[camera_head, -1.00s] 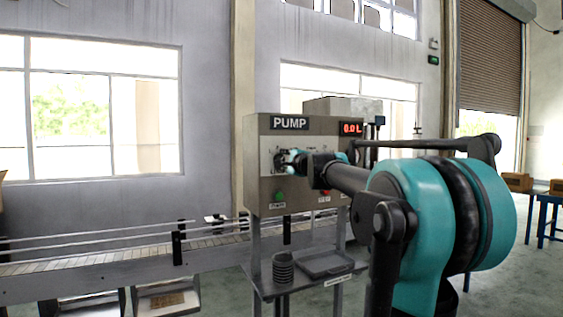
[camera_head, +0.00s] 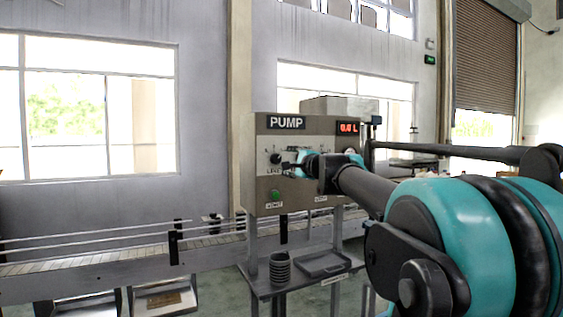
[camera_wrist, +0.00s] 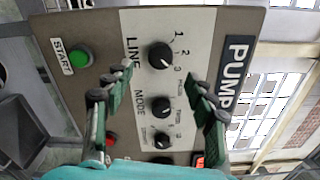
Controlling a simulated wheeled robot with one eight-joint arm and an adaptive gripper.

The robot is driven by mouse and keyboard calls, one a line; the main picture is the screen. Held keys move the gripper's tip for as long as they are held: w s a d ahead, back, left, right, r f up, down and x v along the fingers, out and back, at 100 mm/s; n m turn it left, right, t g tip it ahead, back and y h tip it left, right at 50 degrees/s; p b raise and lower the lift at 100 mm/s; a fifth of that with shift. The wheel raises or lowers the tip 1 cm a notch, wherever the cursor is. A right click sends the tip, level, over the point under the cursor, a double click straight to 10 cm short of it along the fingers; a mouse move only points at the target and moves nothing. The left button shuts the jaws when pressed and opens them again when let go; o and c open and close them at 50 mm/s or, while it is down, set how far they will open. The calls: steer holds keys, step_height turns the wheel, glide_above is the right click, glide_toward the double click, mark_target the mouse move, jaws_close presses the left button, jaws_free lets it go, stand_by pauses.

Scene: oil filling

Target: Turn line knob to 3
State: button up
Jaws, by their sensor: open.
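The LINE knob (camera_wrist: 160,56) is a black dial on the pump panel (camera_head: 262,190), with numbers 1, 2 and 3 beside it in the wrist view. In the head view the knob (camera_head: 276,158) shows just left of my gripper (camera_head: 290,166). In the wrist view my gripper (camera_wrist: 162,78) is open and empty. Its green-black fingers lie on either side of the knob column, back from the LINE knob, with no contact visible.
The MODE knob (camera_wrist: 161,107) and a third knob (camera_wrist: 162,140) sit beside the LINE knob. A green START button (camera_wrist: 80,58) and a red button (camera_wrist: 111,140) are near. The pump display (camera_head: 348,127) reads 0.0 L. A conveyor (camera_head: 110,258) runs at left.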

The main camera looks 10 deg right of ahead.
steer(key=v, duration=0.4)
steer(key=shift+s+d, duration=0.1)
steer(key=shift+s, duration=0.25)
steer(key=s+a+f+n+g, duration=0.2)
steer(key=s+a+f+n, duration=0.15)
steer(key=f, duration=0.65)
steer(key=s+a+f+n+g+y, duration=0.1)
steer(key=s+a+f+n+g, duration=0.2)
steer(key=f, duration=0.6)
steer(key=s+a+f+n+g, duration=0.2)
steer(key=s+f+n, duration=0.15)
steer(key=f, duration=0.65)
steer(key=s+d+f+n+g+h, duration=0.3)
steer(key=s+d+f, duration=0.1)
steer(key=s+f, duration=0.6)
steer(key=s+d+f+n+g+h, duration=0.3)
steer(key=s+f, duration=0.7)
steer(key=f, duration=0.5)
steer(key=shift+d+f+n+h, duration=0.3)
steer(key=shift+d+n, duration=0.3)
steer(key=shift+d, duration=0.25)
steer(key=shift+s+r, duration=0.1)
